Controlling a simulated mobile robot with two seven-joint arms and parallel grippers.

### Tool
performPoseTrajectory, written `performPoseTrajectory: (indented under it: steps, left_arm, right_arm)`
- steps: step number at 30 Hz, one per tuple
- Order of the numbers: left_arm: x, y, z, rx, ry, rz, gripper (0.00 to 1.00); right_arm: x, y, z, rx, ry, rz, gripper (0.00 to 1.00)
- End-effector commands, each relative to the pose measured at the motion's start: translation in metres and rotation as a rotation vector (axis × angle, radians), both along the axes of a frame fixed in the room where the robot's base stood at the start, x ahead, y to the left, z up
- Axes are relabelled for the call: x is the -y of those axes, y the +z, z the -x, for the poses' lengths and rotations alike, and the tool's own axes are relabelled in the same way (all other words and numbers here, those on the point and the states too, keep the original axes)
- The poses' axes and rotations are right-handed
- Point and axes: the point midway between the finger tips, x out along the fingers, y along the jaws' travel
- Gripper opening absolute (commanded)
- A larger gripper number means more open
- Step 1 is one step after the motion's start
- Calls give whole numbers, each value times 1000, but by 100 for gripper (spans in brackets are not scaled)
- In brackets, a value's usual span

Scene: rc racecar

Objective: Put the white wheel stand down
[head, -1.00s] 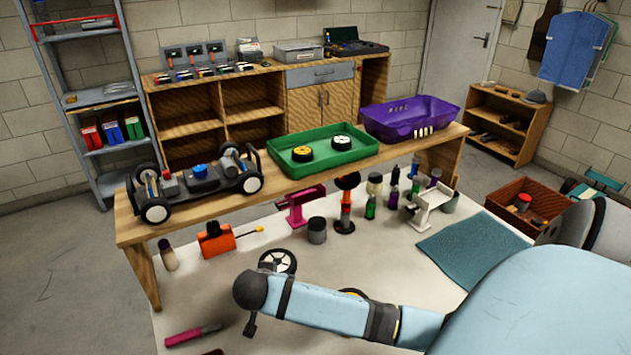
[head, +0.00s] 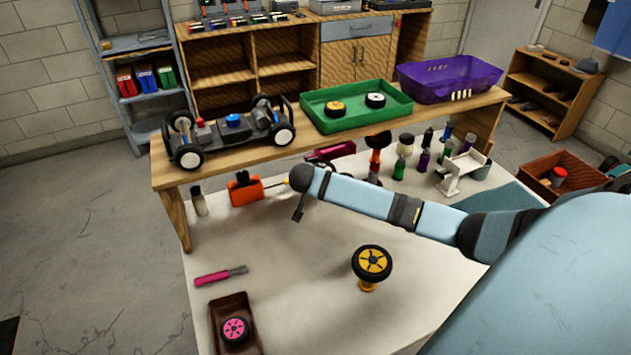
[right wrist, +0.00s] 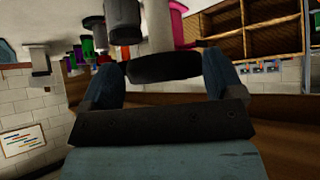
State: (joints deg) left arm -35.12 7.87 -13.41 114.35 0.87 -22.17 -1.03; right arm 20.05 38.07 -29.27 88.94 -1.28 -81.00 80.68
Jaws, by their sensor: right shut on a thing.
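In the right wrist view, which appears upside down, my right gripper (right wrist: 166,62) is shut on a wheel with a dark tyre (right wrist: 165,70), seen edge-on. A pale post, which looks like the white wheel stand (right wrist: 160,32), extends from the tyre toward the picture's top. I cannot tell whether its base touches the white surface. In the head view my right arm (head: 370,197) reaches in from the right and hides most of the gripper and its load. My left gripper is not in view.
A yellow wheel (head: 372,262) on its stand and a brown tray (head: 216,322) with a pink wheel are nearer. The white surface (head: 300,300) has clear room.

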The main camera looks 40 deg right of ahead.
Motion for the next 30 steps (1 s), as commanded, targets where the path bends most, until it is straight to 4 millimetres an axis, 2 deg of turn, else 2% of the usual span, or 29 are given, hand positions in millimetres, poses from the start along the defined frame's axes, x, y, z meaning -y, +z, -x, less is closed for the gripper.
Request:
performPoseTrajectory:
  steps: [3,6,16,17,18,25,30]
  left_arm:
    - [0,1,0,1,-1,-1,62]
    - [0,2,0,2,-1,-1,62]
    - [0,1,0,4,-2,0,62]
    - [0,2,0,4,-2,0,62]
    - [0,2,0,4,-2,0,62]
    - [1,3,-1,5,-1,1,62]
    - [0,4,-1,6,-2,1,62]
  right_arm:
    - [-2,-22,2,-6,3,2,47]
    - [-2,-33,2,-4,2,0,47]
    - [-2,-37,2,-3,2,0,46]
    - [-2,-37,2,-3,2,0,91]
    - [-2,-36,2,-3,2,0,100]
    - [-2,-35,2,-3,3,0,100]
    - [-10,-25,6,-2,4,-2,100]
